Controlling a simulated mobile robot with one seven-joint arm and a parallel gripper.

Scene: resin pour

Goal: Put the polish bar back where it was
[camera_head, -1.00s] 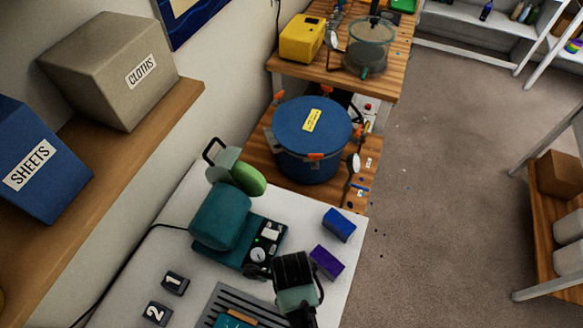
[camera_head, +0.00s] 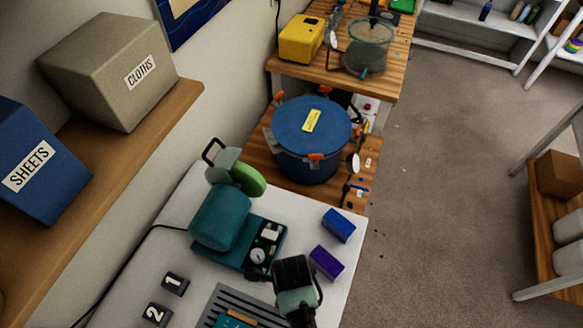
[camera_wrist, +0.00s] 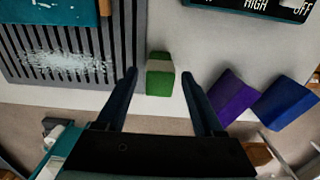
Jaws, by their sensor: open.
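A green polish bar with a pale band (camera_wrist: 159,84) lies on the white bench near its edge in the wrist view. My gripper (camera_wrist: 158,74) is open, with one finger on each side of the bar and gaps between; the bar is not clamped. A purple bar (camera_wrist: 231,98) and a blue bar (camera_wrist: 283,102) lie to the right of the fingers. In the head view my wrist hides the green bar, while the purple bar (camera_head: 326,262) and blue bar (camera_head: 339,225) show beside it.
A teal polishing machine (camera_head: 221,219) with a green wheel stands on the bench. A slatted grate (camera_wrist: 97,42) with white bits lies left of the bar. Number blocks (camera_head: 175,284) and a blue pot (camera_head: 312,140) stand farther off. Floor lies beyond the bench edge.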

